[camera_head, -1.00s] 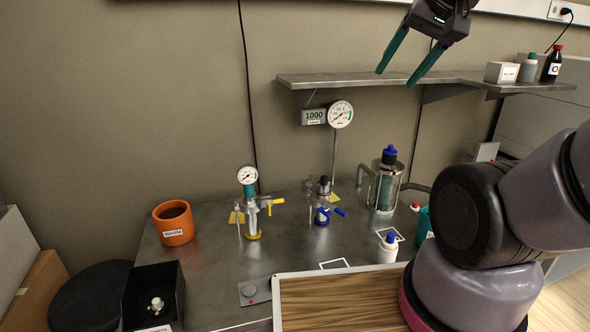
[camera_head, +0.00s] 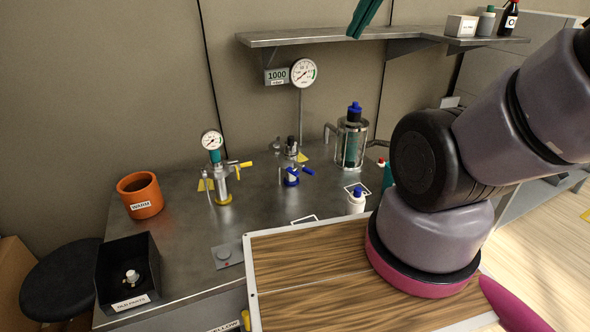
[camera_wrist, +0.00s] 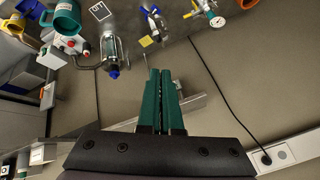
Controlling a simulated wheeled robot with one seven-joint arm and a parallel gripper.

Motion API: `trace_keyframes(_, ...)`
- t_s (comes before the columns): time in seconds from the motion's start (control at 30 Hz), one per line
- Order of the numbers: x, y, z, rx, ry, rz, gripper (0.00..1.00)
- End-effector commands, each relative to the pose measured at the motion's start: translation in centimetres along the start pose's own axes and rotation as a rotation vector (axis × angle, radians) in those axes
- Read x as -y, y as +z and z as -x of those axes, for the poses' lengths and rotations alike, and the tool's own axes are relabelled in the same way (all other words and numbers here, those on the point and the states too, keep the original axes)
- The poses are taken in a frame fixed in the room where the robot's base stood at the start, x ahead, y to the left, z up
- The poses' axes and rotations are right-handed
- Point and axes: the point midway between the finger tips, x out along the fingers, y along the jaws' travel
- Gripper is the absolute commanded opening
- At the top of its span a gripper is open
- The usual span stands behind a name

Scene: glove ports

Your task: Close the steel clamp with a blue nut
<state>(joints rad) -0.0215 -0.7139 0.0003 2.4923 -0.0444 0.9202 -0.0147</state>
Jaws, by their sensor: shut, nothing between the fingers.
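A small steel fitting with a blue-coloured clamp part (camera_head: 291,178) stands on the steel bench, right of a similar fitting with yellow parts (camera_head: 222,192). A blue handle or nut sticks out to its right. I cannot tell at this size whether the clamp is open or closed. The blue-marked fitting also shows at the top of the wrist view (camera_wrist: 156,22). My gripper (camera_head: 364,16) has dark green fingers and is at the top edge of the head view, high above the bench. In the wrist view its fingers (camera_wrist: 164,100) lie together, empty, well apart from the fittings.
A steel shelf (camera_head: 340,36) runs along the wall behind the bench. A caged glass vessel with a blue cap (camera_head: 351,142) and a white bottle (camera_head: 356,201) stand right of the fittings. An orange pot (camera_head: 139,195) and a black box (camera_head: 128,276) are at left.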

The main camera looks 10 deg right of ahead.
Motion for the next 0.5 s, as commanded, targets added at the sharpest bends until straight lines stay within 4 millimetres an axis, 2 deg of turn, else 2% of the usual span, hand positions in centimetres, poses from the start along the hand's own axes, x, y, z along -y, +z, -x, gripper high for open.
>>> trace_keyframes(0.17,-0.5,0.3,-4.7,0.150,0.119,0.269,0.00)
trace_keyframes(0.5,-0.1,1.9,-15.9,0.474,0.329,1.067,0.00)
